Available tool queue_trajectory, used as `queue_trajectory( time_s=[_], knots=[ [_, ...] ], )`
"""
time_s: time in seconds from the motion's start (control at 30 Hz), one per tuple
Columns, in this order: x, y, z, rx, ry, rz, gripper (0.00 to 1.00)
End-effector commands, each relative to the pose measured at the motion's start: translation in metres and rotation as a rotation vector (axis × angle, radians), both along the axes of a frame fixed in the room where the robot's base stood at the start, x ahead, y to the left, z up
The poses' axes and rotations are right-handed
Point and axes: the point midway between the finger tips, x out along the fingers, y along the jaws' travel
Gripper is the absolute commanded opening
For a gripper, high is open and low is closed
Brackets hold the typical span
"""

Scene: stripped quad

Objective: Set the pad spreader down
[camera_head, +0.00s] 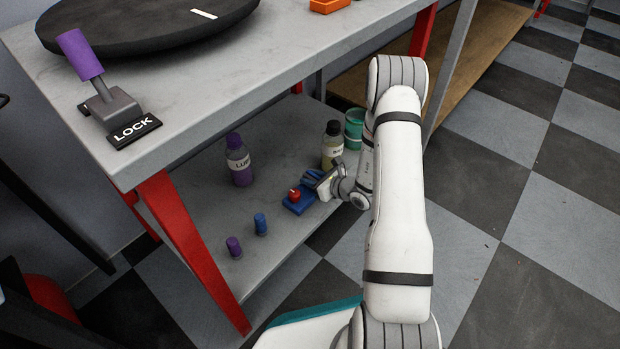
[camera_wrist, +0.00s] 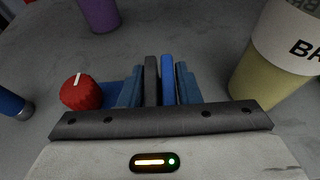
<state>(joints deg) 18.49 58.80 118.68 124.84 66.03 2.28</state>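My gripper (camera_head: 314,180) is low over the lower shelf, reaching left. In the wrist view, my fingers (camera_wrist: 159,86) are close together around a narrow dark grey and bright blue piece (camera_wrist: 167,76), which I take to be the pad spreader. It sticks out slightly past the fingertips. Its underside is hidden, so I cannot tell whether it touches the shelf. A blue block with a red knob (camera_head: 295,196) sits on the shelf just left of the gripper; the knob (camera_wrist: 80,92) also shows in the wrist view, with the block partly hidden behind the left finger.
A purple bottle (camera_head: 239,163) stands behind left, a yellowish dark-capped bottle (camera_head: 332,148) and a green container (camera_head: 354,128) behind right. Small blue (camera_head: 260,224) and purple (camera_head: 234,247) cylinders stand near the front edge. The grey tabletop (camera_head: 240,75) overhangs the shelf. Bare shelf lies between these things.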

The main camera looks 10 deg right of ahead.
Motion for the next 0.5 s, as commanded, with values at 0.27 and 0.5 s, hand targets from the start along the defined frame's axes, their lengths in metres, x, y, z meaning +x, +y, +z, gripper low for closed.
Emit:
queue_trajectory(
  time_s=[0.27,0.5],
  knots=[
    [0.0,0.0004,0.0003,0.0,0.0,0.001,0.46],
    [-0.0009,-0.0004,0.005,0.0,-0.001,0.0,0.46]
  ],
)
